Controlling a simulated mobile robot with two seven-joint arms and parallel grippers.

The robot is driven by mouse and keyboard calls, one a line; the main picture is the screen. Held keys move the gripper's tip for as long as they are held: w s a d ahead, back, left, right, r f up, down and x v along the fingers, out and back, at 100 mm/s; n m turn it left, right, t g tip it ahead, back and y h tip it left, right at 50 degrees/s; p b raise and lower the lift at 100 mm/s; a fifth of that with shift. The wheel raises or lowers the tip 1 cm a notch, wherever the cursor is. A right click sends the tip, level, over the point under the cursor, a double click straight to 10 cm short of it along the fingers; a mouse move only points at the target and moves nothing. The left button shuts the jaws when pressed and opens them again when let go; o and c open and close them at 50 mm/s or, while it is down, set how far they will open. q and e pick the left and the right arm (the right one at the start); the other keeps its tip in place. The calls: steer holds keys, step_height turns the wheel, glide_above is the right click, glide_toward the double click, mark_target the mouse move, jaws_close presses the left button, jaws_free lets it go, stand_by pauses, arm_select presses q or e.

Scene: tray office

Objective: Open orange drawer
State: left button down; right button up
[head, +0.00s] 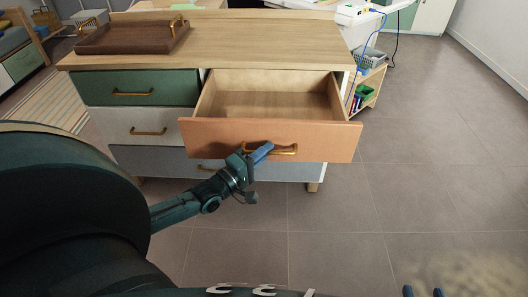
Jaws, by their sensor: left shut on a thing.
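The orange drawer (222,137) is pulled out from the upper right of the wooden dresser (225,50). Its inside is in view and looks empty. It has a brass handle (285,151) on its front. My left gripper (263,152) is at the left part of this handle and is shut on it. My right gripper (423,292) shows only as blue fingertips at the bottom edge, apart from each other, over the floor and away from the drawer.
A dark wooden tray (130,37) with brass handles stands on the dresser top. Green (120,88), white and grey drawers are closed. A small shelf (372,85) stands to the right. The tiled floor (440,150) at the right is clear.

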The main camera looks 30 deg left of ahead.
mark_target(259, 144)
stand_by(0.4)
arm_select(q)
steer(key=w+b, duration=0.1)
steer(key=w+a, duration=0.1)
steer(key=w+a+b, duration=0.1)
steer(key=w, duration=0.1)
steer(key=shift+a+f+b, duration=0.1)
steer(key=shift+a+b, duration=0.15)
steer(key=shift+b, duration=0.05)
steer(key=shift+w+a, duration=0.1)
steer(key=shift+w, duration=0.1)
arm_select(e)
steer(key=shift+w+a+r+n+t+y, duration=0.1)
steer(key=shift+w+a+n+t+y, duration=0.15)
steer(key=shift+t, duration=0.25)
steer(key=shift+a+r+n+t+y, duration=0.1)
steer(key=shift+n+t+y, duration=0.05)
steer(key=shift+t+y, duration=0.3)
arm_select(q)
steer(key=c, duration=1.5)
jaws_free()
